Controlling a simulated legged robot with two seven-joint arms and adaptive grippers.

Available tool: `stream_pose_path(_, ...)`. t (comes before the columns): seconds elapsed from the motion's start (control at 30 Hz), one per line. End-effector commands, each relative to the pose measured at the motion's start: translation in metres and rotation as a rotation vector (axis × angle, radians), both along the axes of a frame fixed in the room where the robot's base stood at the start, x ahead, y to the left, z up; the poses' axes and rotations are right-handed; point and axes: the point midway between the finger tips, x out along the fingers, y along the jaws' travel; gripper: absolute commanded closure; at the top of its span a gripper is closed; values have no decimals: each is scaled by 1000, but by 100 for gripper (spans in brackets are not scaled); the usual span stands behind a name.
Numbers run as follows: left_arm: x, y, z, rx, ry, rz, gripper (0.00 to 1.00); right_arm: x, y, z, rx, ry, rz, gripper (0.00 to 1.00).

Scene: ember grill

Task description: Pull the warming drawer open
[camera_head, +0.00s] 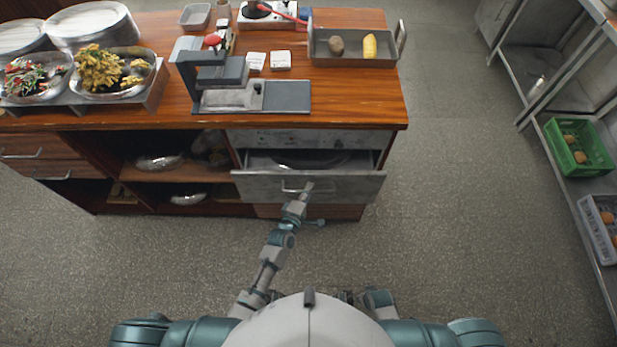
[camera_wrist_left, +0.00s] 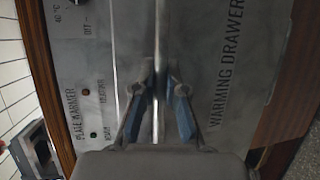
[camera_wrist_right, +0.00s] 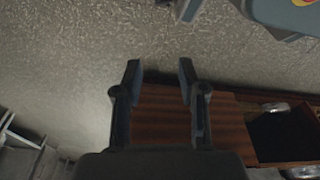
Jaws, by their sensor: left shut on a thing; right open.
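The warming drawer (camera_head: 345,187) is a grey metal drawer at the right end of the wooden counter. In the head view it stands partly open, with a dark gap behind its front and round shapes inside. The left wrist view shows its front, lettered WARMING DRAWER (camera_wrist_left: 226,75), and its bar handle (camera_wrist_left: 160,40). My left gripper (camera_head: 306,188) is at the handle; in the left wrist view its fingers (camera_wrist_left: 160,92) are shut around the bar. My right gripper (camera_wrist_right: 158,78) is open and empty, with floor and brown wood panels beyond it.
The counter top (camera_head: 355,95) holds a scale-like device (camera_head: 235,85), a metal tray (camera_head: 350,62) with two food items, and platters of food. Open shelves with lidded dishes (camera_head: 160,160) are left of the drawer. A metal rack (camera_head: 575,140) stands right. The floor (camera_head: 450,200) between is clear.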

Motion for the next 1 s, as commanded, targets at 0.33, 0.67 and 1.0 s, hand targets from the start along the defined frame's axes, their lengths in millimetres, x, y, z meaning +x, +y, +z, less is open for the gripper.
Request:
stream_pose_path(0.33,-97,0,0,4,9,-4,100,-64,-11,-63,-7,40,13,59)
stream_pose_path(0.67,-162,0,-3,4,10,-4,100,-105,-19,-83,-10,58,19,59)
stream_pose_path(1.0,-186,0,-4,5,8,-4,100,-120,-22,-89,-12,65,21,59)
